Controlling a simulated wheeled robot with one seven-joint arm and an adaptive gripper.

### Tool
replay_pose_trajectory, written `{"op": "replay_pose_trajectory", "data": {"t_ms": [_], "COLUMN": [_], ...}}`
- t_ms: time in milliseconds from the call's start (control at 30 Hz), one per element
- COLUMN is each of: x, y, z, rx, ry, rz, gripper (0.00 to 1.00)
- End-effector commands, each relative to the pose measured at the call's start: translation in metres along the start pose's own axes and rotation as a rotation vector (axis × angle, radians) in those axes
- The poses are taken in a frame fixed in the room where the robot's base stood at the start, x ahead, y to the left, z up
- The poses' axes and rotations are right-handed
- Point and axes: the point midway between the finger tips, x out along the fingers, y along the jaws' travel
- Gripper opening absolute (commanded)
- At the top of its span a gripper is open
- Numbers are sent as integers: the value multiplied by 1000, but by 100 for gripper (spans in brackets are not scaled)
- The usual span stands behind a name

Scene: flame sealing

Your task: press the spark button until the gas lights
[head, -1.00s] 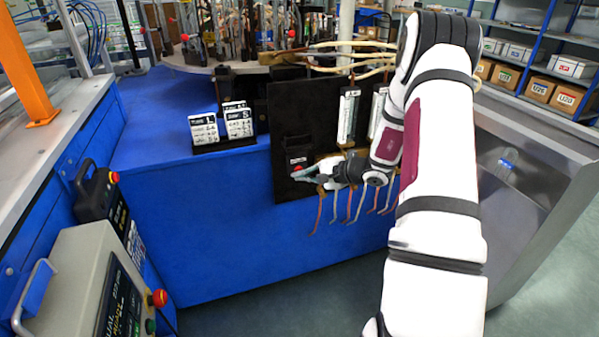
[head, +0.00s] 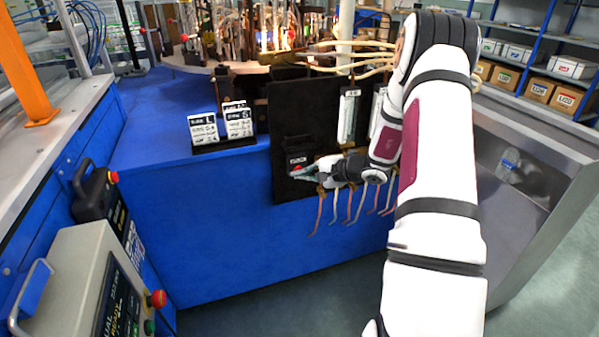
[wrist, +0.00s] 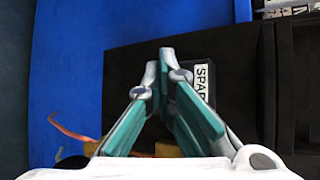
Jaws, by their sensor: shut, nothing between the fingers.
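The closed fingertips (wrist: 166,58) also show in the wrist view, over the box beside the label. The fingers hide the button there, and I cannot tell whether they touch it.
The black panel (head: 283,118) carries white flow tubes (head: 347,115) and hanging hoses (head: 335,205). Numbered cards (head: 203,128) stand on the blue bench (head: 165,135) to the left. A grey control box (head: 75,275) is at the front left. A metal chute is at the right.

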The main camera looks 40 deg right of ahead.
Motion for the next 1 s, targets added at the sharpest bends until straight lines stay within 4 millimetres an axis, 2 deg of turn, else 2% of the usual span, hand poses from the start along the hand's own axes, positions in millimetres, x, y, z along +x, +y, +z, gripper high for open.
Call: {"op": "replay_pose_trajectory", "data": {"t_ms": [433, 800, 1000], "x": [-12, -14, -24], "y": [9, 10, 18], "z": [9, 10, 17], "rx": [1, 0, 1], "ry": [0, 0, 0], "rz": [-1, -1, 1], "gripper": [0, 0, 0]}}
